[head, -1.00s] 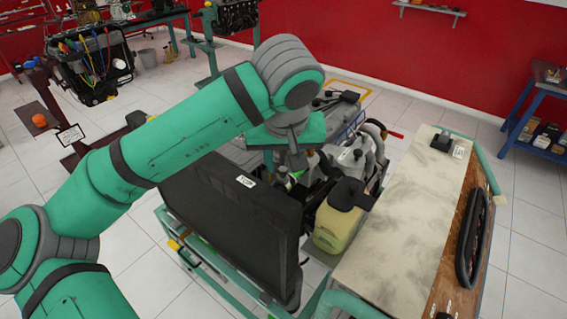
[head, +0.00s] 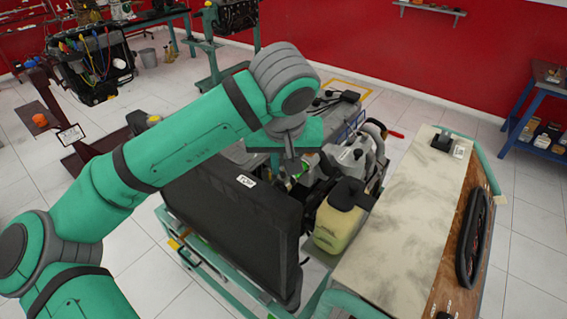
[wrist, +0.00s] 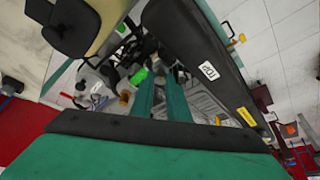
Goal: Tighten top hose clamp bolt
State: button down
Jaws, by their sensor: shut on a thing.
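My gripper (head: 290,158) points down over the engine trainer, just behind the top of the black radiator (head: 232,215). In the wrist view my gripper (wrist: 161,75) shows two green fingers reaching in behind the radiator (wrist: 192,50). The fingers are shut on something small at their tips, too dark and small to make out. A bright green part (wrist: 140,77) lies just left of the fingertips, among dark hoses. The top hose clamp and its bolt cannot be told apart from the dark parts around the fingertips. In the head view my wrist and the radiator hide that area.
A yellowish reservoir (head: 337,228) with a black cap stands right of the radiator. A wooden bench top (head: 400,225) lies further right, with a black belt (head: 472,237) on it. A blue shelf (head: 540,115) stands at the far right. Tiled floor is free around the trainer.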

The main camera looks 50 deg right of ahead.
jog(key=m, duration=0.2)
jog(key=m+g, duration=0.1)
jog(key=m, duration=0.1)
jog(key=m+g+h, duration=0.1)
jog(key=m, duration=0.1)
jog(key=shift+w+a, duration=0.1)
jog(key=shift+w, duration=0.15)
jog(key=m+g, duration=0.1)
jog(key=m, duration=0.3)
jog(key=m+g, duration=0.1)
jog(key=m, duration=0.1)
jog(key=shift+w+m+g, duration=0.3)
jog(key=m+g+y, duration=0.1)
jog(key=m, duration=0.2)
jog(key=m+g, duration=0.1)
jog(key=m, duration=0.2)
jog(key=shift+w+y, duration=0.2)
jog(key=shift+y, duration=0.2)
jog(key=m, duration=0.2)
jog(key=m+y, duration=0.1)
jog(key=m, duration=0.1)
jog(key=d+m+y, duration=0.1)
jog(key=m, duration=0.1)
jog(key=shift+m+g, duration=0.3)
jog(key=shift+g, duration=0.1)
jog(key=c, duration=1.7)
grip_release()
jog(key=shift+w+r, duration=0.1)
